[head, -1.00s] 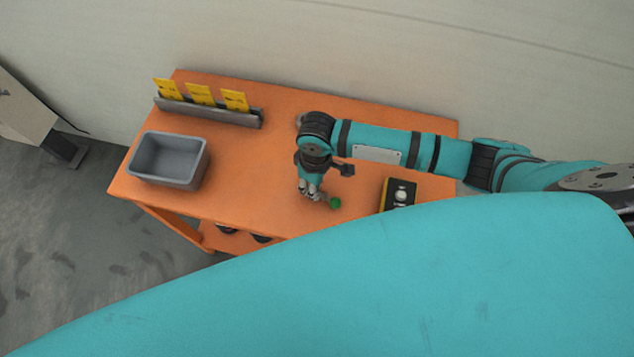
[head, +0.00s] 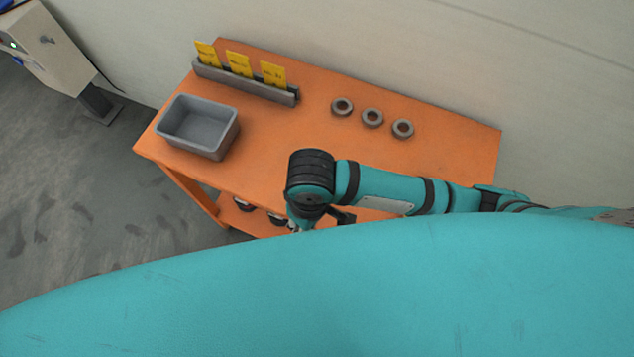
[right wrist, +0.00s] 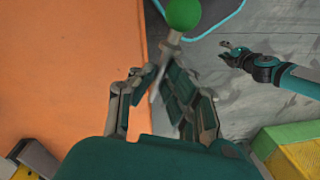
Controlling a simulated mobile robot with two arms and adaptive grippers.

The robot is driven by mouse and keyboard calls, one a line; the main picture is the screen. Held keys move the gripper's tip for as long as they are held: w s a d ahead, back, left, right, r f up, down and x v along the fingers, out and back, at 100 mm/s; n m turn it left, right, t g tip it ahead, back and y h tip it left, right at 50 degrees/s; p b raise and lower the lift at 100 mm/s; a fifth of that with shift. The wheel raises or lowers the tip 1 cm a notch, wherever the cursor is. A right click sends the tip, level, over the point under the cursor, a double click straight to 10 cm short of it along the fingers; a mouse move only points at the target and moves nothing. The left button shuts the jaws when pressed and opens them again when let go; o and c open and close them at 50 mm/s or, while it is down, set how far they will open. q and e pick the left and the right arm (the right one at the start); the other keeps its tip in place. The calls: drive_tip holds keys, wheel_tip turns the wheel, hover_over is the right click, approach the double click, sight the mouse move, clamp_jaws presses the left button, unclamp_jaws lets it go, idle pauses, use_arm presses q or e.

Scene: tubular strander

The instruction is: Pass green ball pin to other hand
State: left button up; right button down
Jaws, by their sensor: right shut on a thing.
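The green ball pin (right wrist: 183,15) shows in the right wrist view, its green ball at the top and its grey shank running down between my fingers. My right gripper (right wrist: 165,85) is shut on the shank, with the ball sticking out past the fingertips. In the head view my right gripper (head: 295,226) is at the table's front edge, its fingers mostly hidden, and the pin cannot be seen. My left gripper (right wrist: 228,52) shows in the right wrist view over the grey floor, apart from the pin. Its small fingers look spread and empty.
The orange table (head: 300,135) carries a grey bin (head: 197,128), a rack (head: 245,82) with yellow cards and three grey rings (head: 372,118). My teal body covers the front of the head view. A yellow-green object (right wrist: 292,150) is at lower right in the wrist view.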

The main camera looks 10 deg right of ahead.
drive_tip(key=shift+s+a, duration=0.25)
drive_tip(key=shift+s, duration=0.1)
